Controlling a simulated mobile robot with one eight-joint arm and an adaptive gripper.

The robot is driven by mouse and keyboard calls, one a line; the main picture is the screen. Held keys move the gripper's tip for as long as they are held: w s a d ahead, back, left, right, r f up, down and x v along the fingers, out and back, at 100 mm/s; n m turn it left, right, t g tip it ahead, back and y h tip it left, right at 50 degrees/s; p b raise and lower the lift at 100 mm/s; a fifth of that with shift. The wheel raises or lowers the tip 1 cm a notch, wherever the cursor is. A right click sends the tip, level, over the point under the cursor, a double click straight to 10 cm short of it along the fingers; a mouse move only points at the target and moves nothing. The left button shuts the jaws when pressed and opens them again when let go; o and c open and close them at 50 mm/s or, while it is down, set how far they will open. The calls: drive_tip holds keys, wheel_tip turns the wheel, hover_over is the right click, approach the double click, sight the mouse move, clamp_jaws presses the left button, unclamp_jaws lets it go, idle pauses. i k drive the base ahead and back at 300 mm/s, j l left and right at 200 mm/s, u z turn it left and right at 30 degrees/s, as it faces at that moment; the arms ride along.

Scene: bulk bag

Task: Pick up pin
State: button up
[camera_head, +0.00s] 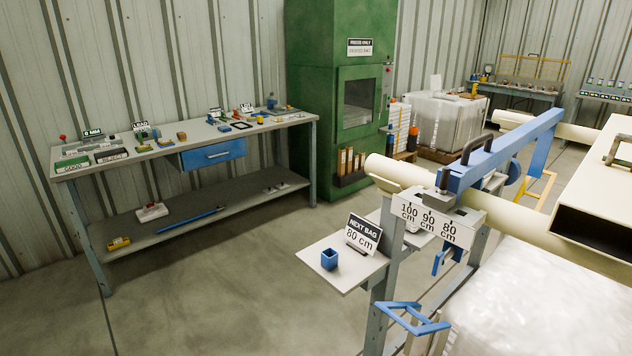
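No pin can be made out for certain at this size. A beige horizontal tube (393,172) carries a blue beam (510,147) with a dark grey clamp-like piece (442,190) at its near end. Below it, a white scale plate (430,221) reads 100, 90 and 80 cm. A small grey shelf (318,279) to its left holds a sign reading "NEXT BAG 80 cm" (363,236) and a small blue square cup (329,259). The cup's inside looks dark, and I cannot tell what it holds. My gripper is not in view.
A workbench (286,125) with small parts, signs and a blue drawer (213,153) stands along the left wall. A green cabinet (325,85) stands behind. A large white bag (545,310) and beige housing (600,190) fill the right. Concrete floor (215,285) is clear at left.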

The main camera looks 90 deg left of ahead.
sight(445, 175)
drive_tip(key=u, duration=2.4)
